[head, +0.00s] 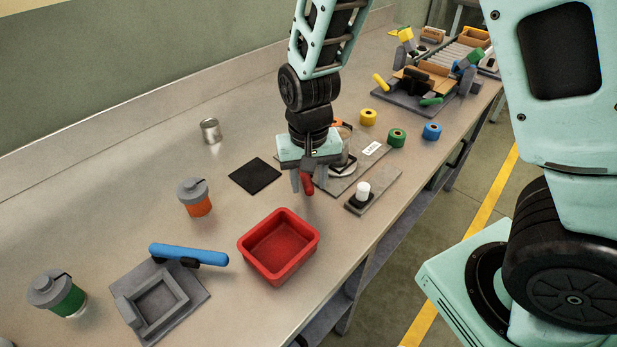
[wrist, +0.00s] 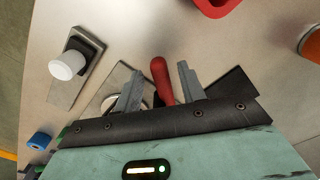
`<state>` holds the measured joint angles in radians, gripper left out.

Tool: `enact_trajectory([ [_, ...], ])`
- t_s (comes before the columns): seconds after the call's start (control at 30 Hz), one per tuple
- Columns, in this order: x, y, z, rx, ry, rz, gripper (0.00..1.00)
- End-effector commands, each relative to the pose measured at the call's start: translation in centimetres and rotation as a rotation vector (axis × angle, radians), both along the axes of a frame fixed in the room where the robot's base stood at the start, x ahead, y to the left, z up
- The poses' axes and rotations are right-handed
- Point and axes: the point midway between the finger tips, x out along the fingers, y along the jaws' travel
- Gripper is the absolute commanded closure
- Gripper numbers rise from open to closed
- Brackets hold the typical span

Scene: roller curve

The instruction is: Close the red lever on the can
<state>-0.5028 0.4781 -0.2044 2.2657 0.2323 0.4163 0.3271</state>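My gripper (head: 309,182) points down over a grey plate (head: 376,151) with a white label. Its two fingers are apart in the wrist view (wrist: 160,84). A round pale metal part, perhaps a can, shows partly behind the left finger in the wrist view (wrist: 111,103). My gripper hides most of what the lever is fixed to. A separate bare metal can (head: 210,131) stands at the back left.
A red tray (head: 279,270) lies in front of my gripper. A black mat (head: 255,176) is to its left, and a small stand with a white cap (head: 362,190) to its right. Yellow (head: 368,117), green (head: 397,138) and blue (head: 432,131) rolls stand farther right. Lidded jars stand left.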

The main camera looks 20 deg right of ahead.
Motion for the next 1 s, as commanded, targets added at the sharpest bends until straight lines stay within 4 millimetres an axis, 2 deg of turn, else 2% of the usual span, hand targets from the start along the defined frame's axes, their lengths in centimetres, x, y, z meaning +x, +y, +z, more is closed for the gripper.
enact_trajectory([
  [0.07,0.0,0.0,0.0,0.0,0.0,0.0,0.6],
  [0.1,0.0,0.0,0.0,0.0,0.0,0.0,0.66],
  [0.2,0.0,0.0,0.0,0.0,0.0,0.0,0.93],
  [0.23,0.0,0.0,0.0,0.0,0.0,0.001,1.0],
  [0.6,-0.1,-0.6,0.0,0.0,0.0,0.042,1.0],
  [1.0,-0.2,-4.1,0.0,0.002,-0.001,0.303,1.0],
])
